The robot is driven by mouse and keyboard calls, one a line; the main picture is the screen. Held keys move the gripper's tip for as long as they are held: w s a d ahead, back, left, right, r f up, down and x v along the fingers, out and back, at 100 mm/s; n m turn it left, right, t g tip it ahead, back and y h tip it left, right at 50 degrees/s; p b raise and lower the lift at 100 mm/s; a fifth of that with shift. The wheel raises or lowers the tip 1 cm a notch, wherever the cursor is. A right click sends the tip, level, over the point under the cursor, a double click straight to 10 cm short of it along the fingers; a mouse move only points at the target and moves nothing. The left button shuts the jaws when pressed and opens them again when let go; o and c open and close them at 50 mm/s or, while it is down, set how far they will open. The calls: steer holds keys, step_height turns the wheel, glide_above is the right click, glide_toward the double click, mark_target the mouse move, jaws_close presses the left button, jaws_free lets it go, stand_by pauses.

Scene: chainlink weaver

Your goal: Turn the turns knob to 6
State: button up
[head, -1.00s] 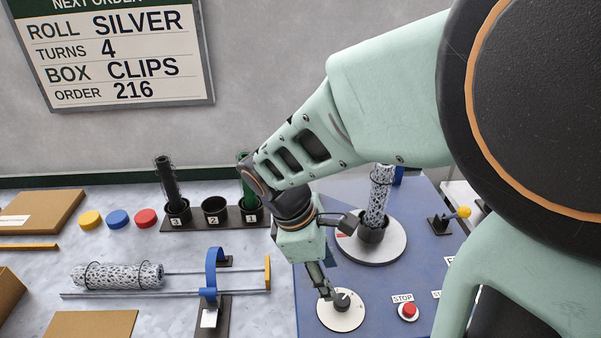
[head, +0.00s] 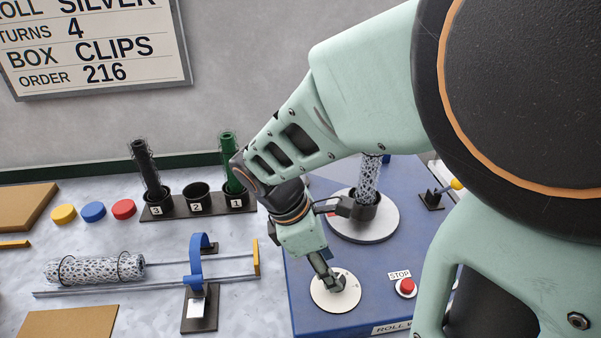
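The turns knob is a dark knob on a round pale dial (head: 319,294) at the front left of the blue machine top. My gripper (head: 335,286) points down over the dial, with its fingers at the knob. The fingers hide most of the knob, and I cannot tell whether they are closed on it. The dial's numbers are too small or covered to read, so the knob's setting does not show.
A red stop button (head: 407,286) sits right of the dial. Behind it, a silver mesh roll (head: 368,183) stands on a round plate (head: 389,224). A rail with a blue arch (head: 196,279) lies to the left. The wall sign (head: 92,45) shows turns 4.

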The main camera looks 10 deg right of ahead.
steer(key=shift+b+x, duration=1.6)
steer(key=shift+x, duration=0.65)
steer(key=shift+c, duration=0.7)
steer(key=c, duration=1)
